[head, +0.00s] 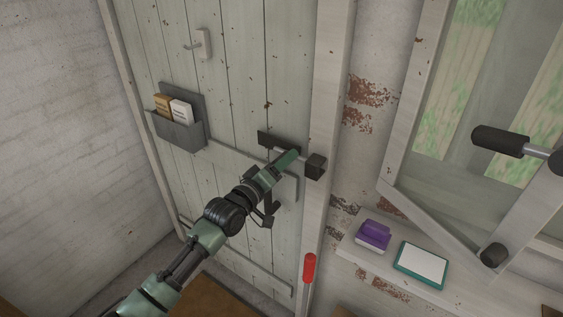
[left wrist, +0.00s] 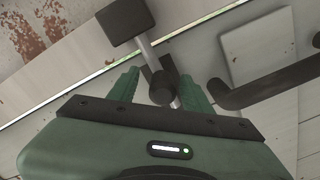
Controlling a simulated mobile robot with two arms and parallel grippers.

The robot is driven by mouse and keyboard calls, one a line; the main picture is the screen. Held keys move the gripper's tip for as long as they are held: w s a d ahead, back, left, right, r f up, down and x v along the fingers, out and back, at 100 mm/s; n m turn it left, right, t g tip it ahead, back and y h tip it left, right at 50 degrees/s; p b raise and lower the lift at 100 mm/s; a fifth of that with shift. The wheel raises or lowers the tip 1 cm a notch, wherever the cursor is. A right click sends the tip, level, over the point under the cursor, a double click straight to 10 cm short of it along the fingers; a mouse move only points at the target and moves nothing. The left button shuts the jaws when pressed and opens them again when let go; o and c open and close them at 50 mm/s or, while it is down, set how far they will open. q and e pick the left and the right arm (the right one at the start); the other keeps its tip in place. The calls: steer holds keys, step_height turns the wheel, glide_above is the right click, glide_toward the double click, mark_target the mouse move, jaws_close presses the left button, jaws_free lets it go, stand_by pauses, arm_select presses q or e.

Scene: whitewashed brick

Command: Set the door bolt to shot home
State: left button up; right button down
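The door bolt (left wrist: 154,65) is a grey metal rod with a dark round knob (left wrist: 163,91). In the left wrist view the rod crosses the gap at the door's edge and reaches the black keeper block (left wrist: 125,19). The keeper also shows on the door frame in the head view (head: 316,167), with the bolt's dark plate (head: 267,140) on the plank door. My left gripper (left wrist: 160,88) is open, its green fingers on either side of the knob with space visible around it. In the head view the gripper hides part of the bolt. My right gripper is not in view.
A dark bent bar (left wrist: 262,89) lies close beside the right finger. A red-handled tool (head: 309,268), a sill with a purple item (head: 373,236) and a black-gripped lever (head: 500,142) stand right.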

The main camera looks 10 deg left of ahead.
arm_select(q)
steer(key=shift+d, duration=0.1)
steer(key=shift+s+a+f, duration=0.1)
steer(key=shift+s+a, duration=0.05)
steer(key=shift+a, duration=0.1)
steer(key=b+v, duration=0.1)
steer(key=v, duration=0.6)
steer(key=shift+s+d+b, duration=0.15)
steer(key=shift+s+b, duration=0.15)
steer(key=shift+b, duration=0.1)
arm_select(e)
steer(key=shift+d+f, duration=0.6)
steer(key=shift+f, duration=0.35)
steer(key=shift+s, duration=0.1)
